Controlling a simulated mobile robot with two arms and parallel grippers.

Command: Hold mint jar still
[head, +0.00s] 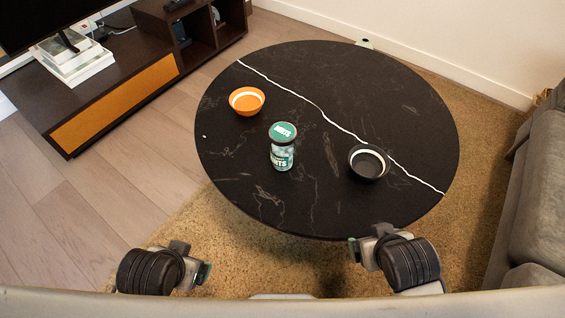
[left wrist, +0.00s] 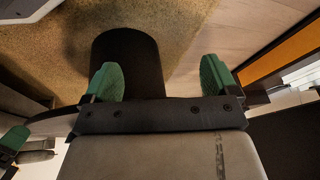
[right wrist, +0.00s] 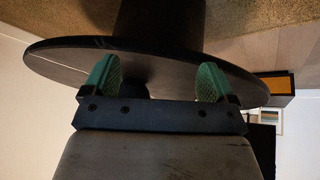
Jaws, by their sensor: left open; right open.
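The mint jar (head: 282,147) stands upright on the round black table (head: 330,205), left of its middle and toward the front. It has a green lid and a green label with white letters, and pale contents show through its sides. My left gripper (head: 207,272) is low at the front left, off the table and apart from the jar. In the left wrist view the left gripper (left wrist: 160,78) has its green fingers spread and empty. My right gripper (head: 353,249) is just off the table's front edge, apart from the jar. The right wrist view shows the right gripper (right wrist: 152,80) open and empty.
An orange bowl (head: 247,101) sits behind and left of the jar. A black bowl (head: 369,162) sits to its right. The table top in front of the jar is clear. A grey sofa (head: 535,210) stands at the right, and a dark TV cabinet (head: 110,85) at the left.

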